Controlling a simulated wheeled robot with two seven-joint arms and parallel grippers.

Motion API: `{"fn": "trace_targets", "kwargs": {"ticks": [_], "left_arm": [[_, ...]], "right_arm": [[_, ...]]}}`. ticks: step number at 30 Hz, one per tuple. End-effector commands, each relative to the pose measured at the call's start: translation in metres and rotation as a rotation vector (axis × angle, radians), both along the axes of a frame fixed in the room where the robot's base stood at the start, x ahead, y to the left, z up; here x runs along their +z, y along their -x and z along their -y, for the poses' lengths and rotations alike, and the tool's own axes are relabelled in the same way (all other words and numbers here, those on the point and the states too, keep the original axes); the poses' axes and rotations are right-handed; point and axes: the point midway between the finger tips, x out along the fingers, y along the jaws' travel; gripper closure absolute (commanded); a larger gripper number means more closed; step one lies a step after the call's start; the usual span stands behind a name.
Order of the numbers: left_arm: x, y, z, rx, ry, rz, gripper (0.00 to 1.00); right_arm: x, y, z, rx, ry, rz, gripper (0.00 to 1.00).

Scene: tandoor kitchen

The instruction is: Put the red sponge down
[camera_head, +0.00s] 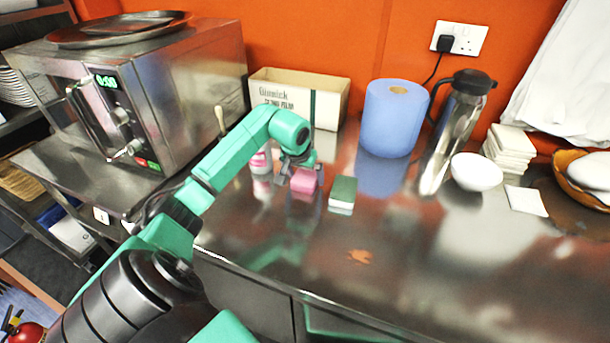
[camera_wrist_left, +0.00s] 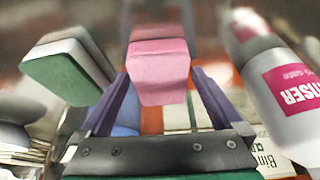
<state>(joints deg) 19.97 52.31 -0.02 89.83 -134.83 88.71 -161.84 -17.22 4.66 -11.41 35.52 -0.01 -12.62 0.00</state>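The red sponge, which looks pink (camera_head: 305,180), is at the counter beneath my left gripper (camera_head: 298,168). In the left wrist view the sponge (camera_wrist_left: 158,72) sits between the two fingers, which meet its sides. My left gripper looks shut on it. Its pink reflection shows in the steel just below it, so it is at or very near the counter; a small gap cannot be ruled out. My right gripper is not in view.
A green-and-white sponge (camera_head: 342,192) stands just right of the red one. A pink-labelled bottle (camera_wrist_left: 295,88) is on its other side. A cardboard box (camera_head: 335,102), blue roll (camera_head: 391,118) and flask (camera_head: 455,125) stand behind. The front counter (camera_head: 430,270) is mostly clear, with an orange spill (camera_head: 360,257).

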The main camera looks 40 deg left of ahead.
Motion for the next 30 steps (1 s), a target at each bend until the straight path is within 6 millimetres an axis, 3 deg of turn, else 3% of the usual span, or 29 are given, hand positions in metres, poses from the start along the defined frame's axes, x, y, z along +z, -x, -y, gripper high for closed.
{"fn": "trace_targets", "kwargs": {"ticks": [8,21,30], "left_arm": [[0.010,0.002,0.000,0.000,-0.002,0.003,0.00],[0.107,0.039,0.014,-0.001,-0.002,0.002,0.00],[0.114,0.043,0.015,0.000,0.001,-0.002,0.00]], "right_arm": [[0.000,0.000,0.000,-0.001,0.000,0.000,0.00],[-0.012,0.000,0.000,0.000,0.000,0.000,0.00],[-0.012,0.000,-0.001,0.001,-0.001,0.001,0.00]]}}
